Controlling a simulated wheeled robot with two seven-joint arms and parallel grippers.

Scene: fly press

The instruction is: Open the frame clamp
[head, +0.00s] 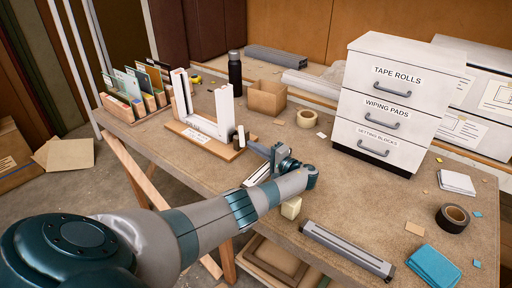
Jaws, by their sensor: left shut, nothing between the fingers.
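A white upright frame (181,94) with a low cross bar and a second post stands on a wooden base board (178,128) with a small label, in the middle of the table. I take this to be the frame clamp. Short dark and pale upright pieces (240,138) stand at the board's right end. My left gripper (253,147) is shut and empty, with its fingers pointing left towards these pieces. I cannot tell whether it touches them. My arm crosses the table's front edge. My right gripper is not in view.
A white drawer cabinet (350,110) stands at the right. A black bottle (235,75), a cardboard box (267,97) and a tape roll (310,117) stand behind the gripper. A grey bar (345,249) lies near the front edge. A rack of coloured samples (132,112) stands at the left.

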